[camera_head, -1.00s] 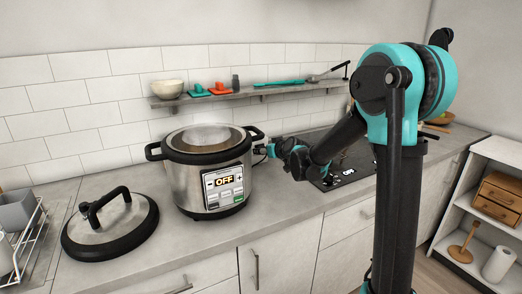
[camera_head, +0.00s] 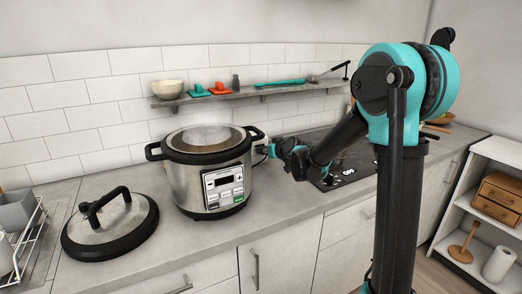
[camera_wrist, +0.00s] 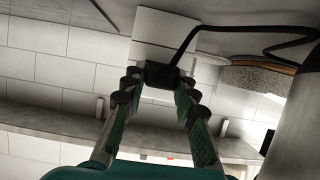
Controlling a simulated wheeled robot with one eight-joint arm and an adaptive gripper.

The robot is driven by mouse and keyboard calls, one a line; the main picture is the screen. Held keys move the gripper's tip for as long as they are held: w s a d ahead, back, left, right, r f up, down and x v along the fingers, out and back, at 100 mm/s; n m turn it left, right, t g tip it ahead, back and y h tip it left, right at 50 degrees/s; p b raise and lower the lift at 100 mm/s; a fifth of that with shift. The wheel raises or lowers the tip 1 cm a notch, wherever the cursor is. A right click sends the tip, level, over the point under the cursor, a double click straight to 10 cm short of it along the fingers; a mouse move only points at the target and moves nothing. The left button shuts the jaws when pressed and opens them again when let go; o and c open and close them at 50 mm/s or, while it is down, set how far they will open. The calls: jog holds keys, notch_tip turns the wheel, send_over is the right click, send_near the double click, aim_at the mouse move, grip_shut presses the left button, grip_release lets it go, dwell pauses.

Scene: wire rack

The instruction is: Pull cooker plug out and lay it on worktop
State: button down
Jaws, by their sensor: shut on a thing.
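The black cooker plug (camera_wrist: 161,74) is between the fingertips of my gripper (camera_wrist: 159,84) in the wrist view, with its black cord running up and right towards the cooker. A white socket block (camera_wrist: 165,30) is on the tiles close behind it; the gap between them is hard to judge. In the head view my gripper (camera_head: 263,150) is just right of the cooker (camera_head: 185,187), partly hidden behind its side. The cooker is a steel pot, open and steaming, and its display (camera_head: 222,181) is dark. The grey worktop (camera_head: 290,207) runs below my arm.
The cooker's lid (camera_head: 108,224) lies on the worktop at the left, beside a dish rack (camera_head: 30,240). A hob (camera_head: 345,172) is right of the cooker. A wall shelf (camera_head: 250,93) with a bowl and utensils hangs above. Worktop in front of the hob is clear.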

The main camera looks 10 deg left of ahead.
jog(key=shift+s+d, duration=0.6)
jog(key=shift+s, duration=0.25)
dwell(0.9)
jog(key=shift+s+d, duration=0.75)
jog(key=shift+s, duration=0.35)
jog(key=shift+s, duration=0.1)
jog(key=shift+s+d, duration=0.45)
jog(key=shift+s, duration=0.15)
jog(key=shift+s+d, duration=0.4)
jog(key=shift+s, duration=0.2)
